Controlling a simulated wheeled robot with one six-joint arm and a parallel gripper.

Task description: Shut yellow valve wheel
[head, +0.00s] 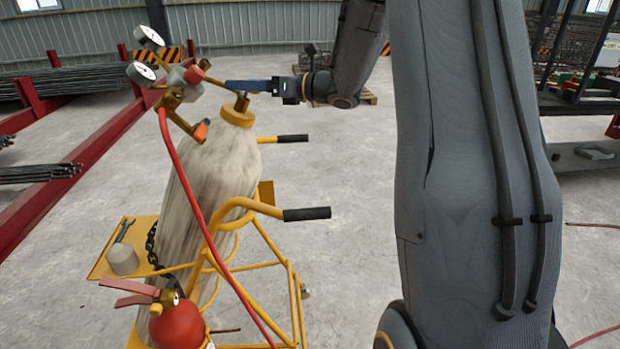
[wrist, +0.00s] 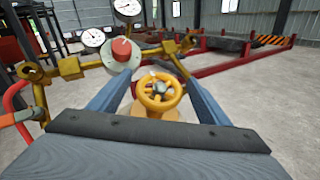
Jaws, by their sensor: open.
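The yellow valve wheel (wrist: 159,92) sits on top of the gas cylinder and shows its spokes and hub in the wrist view. My gripper (wrist: 150,82) is open, with one blue-grey finger on each side of the wheel. I cannot tell whether either finger touches it. In the head view my gripper (head: 232,86) reaches in from the right at the cylinder's top, and its fingers hide the wheel. The pale, scuffed cylinder (head: 210,170) with a yellow collar (head: 237,112) stands in a yellow cart.
A regulator with a red knob (wrist: 121,49) and two gauges (head: 145,55) sits close beyond the fingers. A red hose (head: 190,185) hangs from it. The cart has black-gripped handles (head: 306,214) and a fire extinguisher (head: 178,322). Open concrete floor lies behind.

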